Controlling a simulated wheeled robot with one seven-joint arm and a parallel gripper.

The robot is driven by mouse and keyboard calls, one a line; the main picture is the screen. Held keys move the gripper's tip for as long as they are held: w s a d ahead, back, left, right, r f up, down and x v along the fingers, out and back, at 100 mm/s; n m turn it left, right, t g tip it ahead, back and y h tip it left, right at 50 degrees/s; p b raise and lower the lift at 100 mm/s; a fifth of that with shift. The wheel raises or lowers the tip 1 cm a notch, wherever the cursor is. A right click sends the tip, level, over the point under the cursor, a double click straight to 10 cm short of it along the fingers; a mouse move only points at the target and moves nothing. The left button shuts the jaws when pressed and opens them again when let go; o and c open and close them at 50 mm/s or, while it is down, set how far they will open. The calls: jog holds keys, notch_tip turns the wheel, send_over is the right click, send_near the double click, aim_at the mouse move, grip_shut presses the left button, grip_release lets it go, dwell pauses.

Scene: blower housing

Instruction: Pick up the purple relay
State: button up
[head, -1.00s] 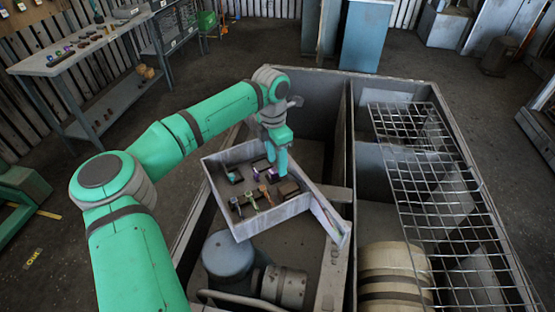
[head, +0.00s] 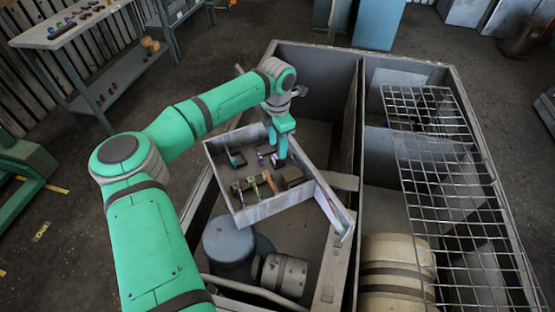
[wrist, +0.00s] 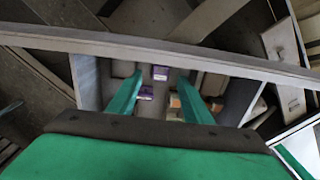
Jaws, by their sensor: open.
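Two small purple parts show in the wrist view: one (wrist: 160,73) lies farther up, between the fingertips in the picture, and one (wrist: 146,93) lies nearer, close to the left finger. I cannot tell which is the relay. In the head view a purple part (head: 261,158) lies in the open grey tray (head: 262,213), just left of my gripper (head: 281,162). My gripper is open, pointing down into the tray; its fingers also show in the wrist view (wrist: 160,82). Nothing is visibly held. The exact gap to the parts is unclear.
The tray's walls stand close around my gripper. It also holds several tool-like parts (head: 252,186) and a dark block (head: 292,174). The tray sits tilted in a large grey housing (head: 455,75) with a wire grid (head: 440,150) on the right. A motor-like cylinder (head: 230,243) is in front.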

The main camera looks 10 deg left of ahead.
aim_at(277, 156)
notch_tip(277, 156, down, 4)
jog(key=shift+s+f, duration=0.1)
jog(key=c, duration=0.9)
jog(key=shift+r, duration=0.75)
jog(key=s+d+r, duration=0.6)
jog(key=r, duration=0.1)
jog(key=s+d+r, duration=0.4)
jog(key=shift+r, duration=0.25)
